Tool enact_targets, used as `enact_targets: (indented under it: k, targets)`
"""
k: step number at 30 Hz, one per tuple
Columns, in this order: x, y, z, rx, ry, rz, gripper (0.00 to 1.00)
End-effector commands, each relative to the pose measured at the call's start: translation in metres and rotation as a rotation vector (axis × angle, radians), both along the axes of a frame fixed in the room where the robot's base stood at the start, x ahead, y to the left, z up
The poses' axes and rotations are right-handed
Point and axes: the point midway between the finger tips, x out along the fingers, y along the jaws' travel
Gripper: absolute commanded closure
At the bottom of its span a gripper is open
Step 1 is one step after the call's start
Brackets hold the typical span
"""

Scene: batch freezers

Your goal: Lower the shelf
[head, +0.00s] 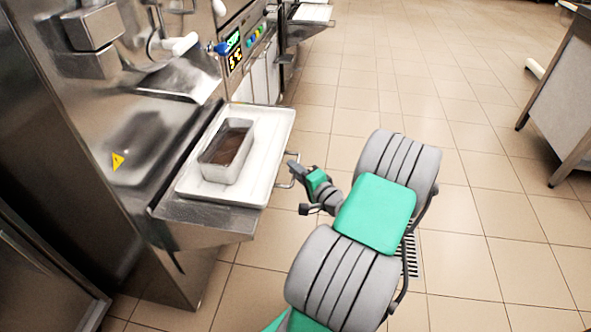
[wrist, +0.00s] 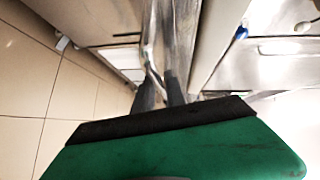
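The shelf (head: 215,222) is a metal ledge on the front of a steel freezer, below its spout. A bar handle (head: 290,172) stands out from its right edge. A white tray (head: 258,178) lies on the shelf and bears a rectangular pan (head: 217,172) with dark brown contents. My gripper (head: 297,180) is at the handle, just right of the shelf. In the wrist view its two dark fingers (wrist: 160,85) point at shiny metal with a narrow gap between them. I cannot tell whether they close on the handle.
The freezer's control panel (head: 236,55) glows behind the shelf. Another machine's shelf with a white tray (head: 312,13) stands farther back. A steel counter (head: 562,105) is at the right. The tiled floor (head: 470,90) between is clear.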

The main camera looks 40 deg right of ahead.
Motion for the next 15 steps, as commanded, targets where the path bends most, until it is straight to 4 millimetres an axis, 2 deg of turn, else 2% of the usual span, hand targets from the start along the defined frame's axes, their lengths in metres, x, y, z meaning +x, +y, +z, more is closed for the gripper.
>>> enact_targets:
  k: [1,5,15]
  targets:
    - [-0.0001,0.0,0.0,0.0,0.0,0.0,0.89]
    - [-0.0001,0.0,0.0,0.0,0.0,0.0,1.0]
    - [-0.0002,0.0,-0.0001,0.0,0.0,0.0,1.0]
